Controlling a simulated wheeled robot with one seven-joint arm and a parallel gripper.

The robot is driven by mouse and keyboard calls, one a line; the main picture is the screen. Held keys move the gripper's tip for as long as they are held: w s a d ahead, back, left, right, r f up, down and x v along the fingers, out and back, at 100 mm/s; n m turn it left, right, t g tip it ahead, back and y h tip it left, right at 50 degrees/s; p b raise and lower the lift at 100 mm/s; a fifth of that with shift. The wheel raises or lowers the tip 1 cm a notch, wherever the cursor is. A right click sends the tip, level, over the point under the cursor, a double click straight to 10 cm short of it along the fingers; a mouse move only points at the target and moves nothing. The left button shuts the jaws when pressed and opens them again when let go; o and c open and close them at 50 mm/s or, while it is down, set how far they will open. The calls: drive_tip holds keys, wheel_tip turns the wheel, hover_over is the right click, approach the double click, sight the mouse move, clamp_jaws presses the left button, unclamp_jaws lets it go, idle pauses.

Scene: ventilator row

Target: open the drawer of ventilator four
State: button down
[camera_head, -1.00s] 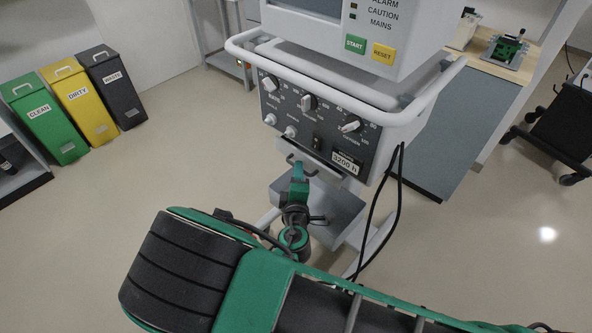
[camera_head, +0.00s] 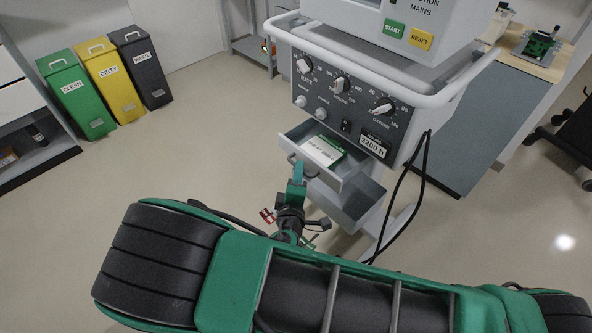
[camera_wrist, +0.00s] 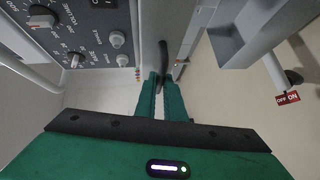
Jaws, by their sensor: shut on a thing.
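The ventilator (camera_head: 440,40) stands at the upper right of the head view, with a dark knob panel (camera_head: 345,95) reading 3200 h. Its drawer (camera_head: 350,173) below the panel is pulled out, and a white and green labelled packet (camera_head: 323,151) lies inside. My gripper (camera_head: 296,172) is at the drawer's front, shut on the drawer handle (camera_head: 292,159). In the wrist view my green fingers (camera_wrist: 160,84) close on the dark handle (camera_wrist: 163,58). The knob panel (camera_wrist: 70,30) fills the upper left there. The fingers partly hide the handle.
A white rail (camera_head: 375,92) surrounds the ventilator, and a black cable (camera_head: 421,165) hangs at its right. A lower grey shelf (camera_head: 352,205) sits under the drawer. Green, yellow and black bins (camera_head: 112,82) stand at the left. The floor between is clear.

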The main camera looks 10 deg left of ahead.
drive_tip(key=shift+s+f, duration=0.1)
drive_tip(key=shift+f, duration=0.05)
drive_tip(key=c, duration=1.8)
unclamp_jaws()
drive_tip(key=shift+c, duration=0.2)
drive_tip(key=s+r, duration=0.1)
drive_tip(key=s, duration=0.9)
drive_tip(key=shift+s+d+r, duration=0.25)
drive_tip(key=shift+d+r, duration=0.05)
drive_tip(key=shift+r, duration=0.05)
